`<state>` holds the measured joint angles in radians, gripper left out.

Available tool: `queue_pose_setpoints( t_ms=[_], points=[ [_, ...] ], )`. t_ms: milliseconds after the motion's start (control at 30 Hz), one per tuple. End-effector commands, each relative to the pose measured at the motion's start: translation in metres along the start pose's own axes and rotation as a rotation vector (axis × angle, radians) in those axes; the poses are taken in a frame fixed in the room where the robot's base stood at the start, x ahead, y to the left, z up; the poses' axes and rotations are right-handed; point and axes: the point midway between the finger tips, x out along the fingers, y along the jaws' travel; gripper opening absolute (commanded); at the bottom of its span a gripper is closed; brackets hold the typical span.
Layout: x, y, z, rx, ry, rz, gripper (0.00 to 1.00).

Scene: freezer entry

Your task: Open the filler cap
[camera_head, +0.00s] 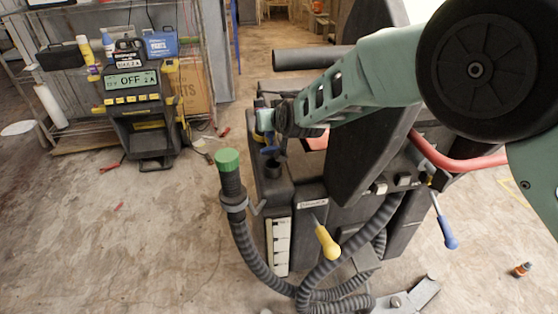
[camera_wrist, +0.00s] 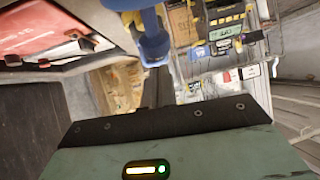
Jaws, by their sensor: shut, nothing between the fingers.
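My gripper (camera_head: 269,149) hangs over the left corner of a black floor machine (camera_head: 310,205), with blue fingers pointing down. The fingers also show at the top of the wrist view (camera_wrist: 152,48), shut with nothing visible between them. A small dark round stub (camera_head: 272,168) on the machine's top lies just below the fingertips; it may be the filler cap, but I cannot tell. I cannot tell whether the fingers touch it. A green cap (camera_head: 228,160) sits on the upright end of a ribbed grey hose (camera_head: 245,240), left of and apart from my gripper.
A yellow-handled tool (camera_head: 327,243) and a blue-handled tool (camera_head: 447,232) hang on the machine. A red bar (camera_head: 460,160) runs at its right. A black charger (camera_head: 140,110) reading OFF stands before a wire shelf (camera_head: 210,60). The floor at left is mostly clear.

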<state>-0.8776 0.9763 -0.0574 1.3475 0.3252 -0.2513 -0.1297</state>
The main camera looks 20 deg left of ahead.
Motion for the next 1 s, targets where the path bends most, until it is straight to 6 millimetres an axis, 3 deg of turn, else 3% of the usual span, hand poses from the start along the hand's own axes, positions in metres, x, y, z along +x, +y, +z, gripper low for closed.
queue_pose_setpoints(
  t_ms=[667, 1000],
  points=[
    [0.000, 0.000, 0.000, 0.000, 0.000, 0.000, 0.00],
    [-0.007, -0.001, -0.012, 0.000, 0.000, 0.000, 0.00]
  ],
)
